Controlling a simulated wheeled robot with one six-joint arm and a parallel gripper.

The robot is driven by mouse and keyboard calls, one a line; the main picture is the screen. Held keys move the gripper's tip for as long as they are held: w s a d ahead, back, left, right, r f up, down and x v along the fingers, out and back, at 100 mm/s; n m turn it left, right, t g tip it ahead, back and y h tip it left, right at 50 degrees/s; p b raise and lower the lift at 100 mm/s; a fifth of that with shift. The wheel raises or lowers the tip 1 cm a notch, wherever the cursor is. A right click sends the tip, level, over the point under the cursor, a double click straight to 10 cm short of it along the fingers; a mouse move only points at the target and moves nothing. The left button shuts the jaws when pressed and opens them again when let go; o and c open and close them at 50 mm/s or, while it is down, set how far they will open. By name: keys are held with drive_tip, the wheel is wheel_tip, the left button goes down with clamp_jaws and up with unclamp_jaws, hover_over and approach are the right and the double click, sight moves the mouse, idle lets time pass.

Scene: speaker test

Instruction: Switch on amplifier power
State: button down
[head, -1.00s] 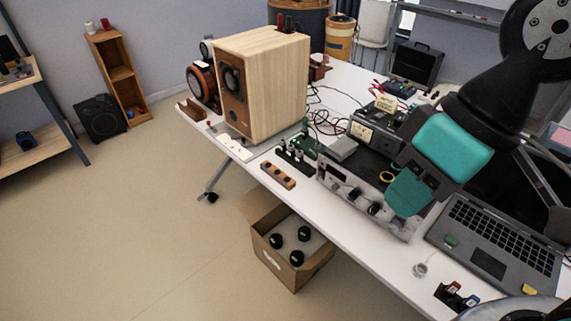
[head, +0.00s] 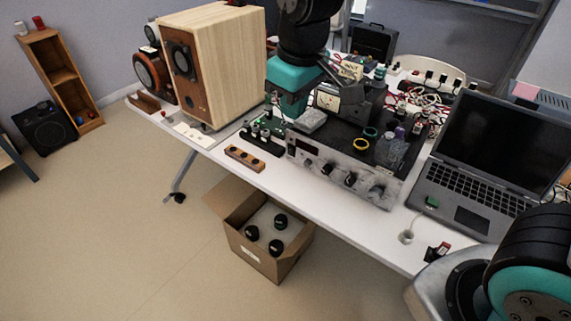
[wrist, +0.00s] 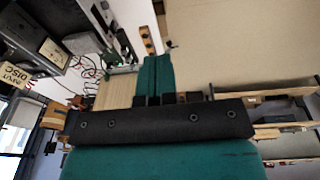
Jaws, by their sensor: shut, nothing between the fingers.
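The amplifier (head: 343,178) has a silver front panel with several dark knobs and stands at the table's front edge in the head view. Part of its panel shows at the top of the wrist view (wrist: 103,12). I cannot make out which control is the power switch or its state. My gripper (head: 289,112) is above the table, behind and left of the amplifier's left end in the head picture. Its teal fingers (wrist: 154,62) are together and empty in the wrist view. I see no contact with the panel.
A wooden speaker (head: 223,65) stands left of my gripper. A wooden block with holes (head: 245,158) lies at the table's front edge. A laptop (head: 480,160) is open on the right. A cardboard box (head: 265,258) sits on the floor below. Cables clutter the back.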

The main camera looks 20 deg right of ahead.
sight(291, 151)
drive_tip(key=w+a+f+h+b, duration=0.1)
drive_tip(key=w+f+h+b, duration=0.1)
drive_tip(key=w+f, duration=0.5)
drive_tip(key=w+a+f+t+h+b, duration=0.1)
drive_tip(key=w+f+h+b, duration=0.1)
drive_tip(key=w+f+b, duration=0.3)
drive_tip(key=w+f, duration=0.3)
drive_tip(key=f, duration=0.4)
drive_tip(key=shift+f+h, duration=0.25)
drive_tip(key=shift+h, duration=0.05)
drive_tip(key=x, duration=0.9)
drive_tip(key=shift+w+d+f, duration=0.1)
drive_tip(key=shift+w+d, duration=0.05)
drive_tip(key=w+d, duration=0.2)
drive_tip(key=shift+d+p, duration=0.3)
drive_tip(key=shift+p, duration=0.1)
drive_tip(key=shift+w+d, duration=0.25)
drive_tip(key=shift+d, duration=0.15)
